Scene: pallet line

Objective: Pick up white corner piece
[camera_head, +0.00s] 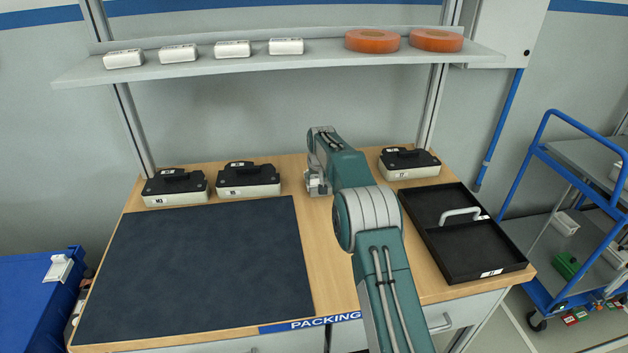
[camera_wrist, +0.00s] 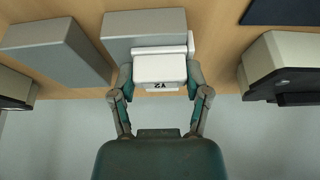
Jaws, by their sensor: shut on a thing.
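The white corner piece (camera_wrist: 160,70) carries a dark label that reads Y2 upside down. It shows in the wrist view between the two fingers of my gripper (camera_wrist: 160,84), which is shut on it from both sides. The piece overlaps a grey block (camera_wrist: 143,20) in that view; I cannot tell whether they touch. In the head view my gripper (camera_head: 318,187) is low over the back middle of the wooden bench, partly hidden by my arm. The corner piece cannot be made out there.
Another grey block (camera_wrist: 55,48) stands beside. Black-topped boxes (camera_head: 248,180) line the bench's back. A dark mat (camera_head: 200,270) lies at left. A black tray (camera_head: 430,197) with a light handle-shaped thing (camera_head: 460,214) lies at right. A shelf (camera_head: 210,68) spans above.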

